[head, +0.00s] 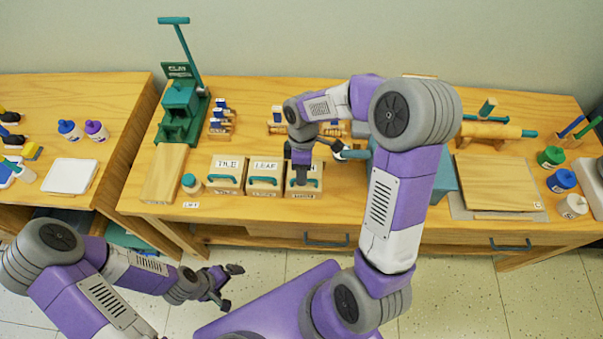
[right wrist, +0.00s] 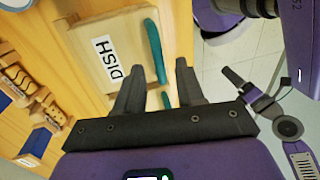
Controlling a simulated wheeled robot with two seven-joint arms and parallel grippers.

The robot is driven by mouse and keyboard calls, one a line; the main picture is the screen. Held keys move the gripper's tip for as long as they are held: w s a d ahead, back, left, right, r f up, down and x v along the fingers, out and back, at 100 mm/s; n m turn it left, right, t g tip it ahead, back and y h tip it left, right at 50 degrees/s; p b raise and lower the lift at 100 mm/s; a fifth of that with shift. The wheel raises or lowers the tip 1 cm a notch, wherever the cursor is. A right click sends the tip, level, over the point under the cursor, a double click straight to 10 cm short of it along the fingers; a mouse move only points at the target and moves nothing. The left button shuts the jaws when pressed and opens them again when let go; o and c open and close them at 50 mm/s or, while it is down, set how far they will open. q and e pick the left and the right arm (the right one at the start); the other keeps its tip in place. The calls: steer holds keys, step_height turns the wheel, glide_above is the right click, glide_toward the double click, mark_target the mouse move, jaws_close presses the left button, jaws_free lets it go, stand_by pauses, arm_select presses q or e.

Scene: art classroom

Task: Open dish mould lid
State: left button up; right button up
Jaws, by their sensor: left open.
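The dish mould (head: 312,190) is a pale wooden box at the right end of a row of three on the table. Its lid, labelled DISH (right wrist: 110,62), lies flat and looks shut. A teal handle (right wrist: 154,52) runs along one edge of the lid. My right gripper (head: 301,176) is above the dish mould and hides part of it in the head view. In the right wrist view its fingers (right wrist: 157,80) are spread and empty, with the handle just beyond the tips. My left gripper (head: 232,287) is open and empty, low in front of the table.
The tile mould (head: 226,172) and leaf mould (head: 265,168) stand close to the left. A green clay press (head: 182,108) is at the back left. A wooden board (head: 500,182) and paint jars (head: 562,180) are to the right. A small bottle (head: 191,184) stands left of the moulds.

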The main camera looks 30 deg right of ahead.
steer(key=shift+f, duration=0.45)
steer(key=shift+c, duration=0.5)
jaws_close()
